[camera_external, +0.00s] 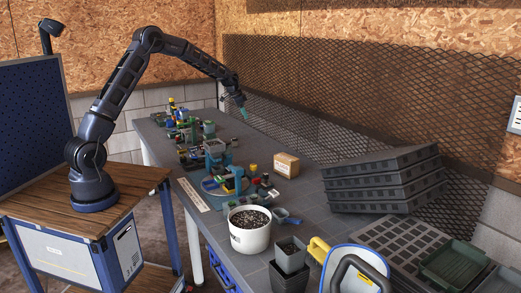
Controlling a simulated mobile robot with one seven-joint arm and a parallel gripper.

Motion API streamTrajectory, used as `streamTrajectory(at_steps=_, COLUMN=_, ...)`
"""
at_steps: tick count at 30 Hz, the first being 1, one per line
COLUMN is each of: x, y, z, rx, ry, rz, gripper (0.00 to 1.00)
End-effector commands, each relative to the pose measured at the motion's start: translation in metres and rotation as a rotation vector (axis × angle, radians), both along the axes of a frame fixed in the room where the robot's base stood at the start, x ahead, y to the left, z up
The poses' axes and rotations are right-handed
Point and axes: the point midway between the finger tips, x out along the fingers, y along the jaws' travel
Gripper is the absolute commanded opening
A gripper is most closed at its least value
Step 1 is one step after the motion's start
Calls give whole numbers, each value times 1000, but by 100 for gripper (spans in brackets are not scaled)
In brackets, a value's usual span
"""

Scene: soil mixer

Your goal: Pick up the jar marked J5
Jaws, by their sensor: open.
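My gripper (242,111) is at the end of my raised arm, above the far right part of the long grey workbench (309,197). Its jaws are open and it hangs in the air, apart from the objects below. Several small jars and containers (187,128) with coloured parts stand in a cluster along the bench's left side. No J5 marking is readable at this size, so I cannot tell which jar is J5.
A white bucket of dark soil (249,238), a cardboard box (286,166) and stacked dark trays (384,181) stand on the bench. Square pots (290,262) and a yellow-handled tool (319,249) are in front. A mesh (370,95) borders the back. Bare bench lies right of the cluster.

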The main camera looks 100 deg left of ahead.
Motion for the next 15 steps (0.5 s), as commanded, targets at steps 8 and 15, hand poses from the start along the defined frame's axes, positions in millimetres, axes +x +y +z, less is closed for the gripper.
streamTrajectory(at_steps=8, x=-95, y=107, z=-90, rx=-5, ry=-17, rz=89, gripper=62)
streamTrajectory(at_steps=15, x=-152, y=152, z=-137, rx=-2, ry=-28, rz=134, gripper=62)
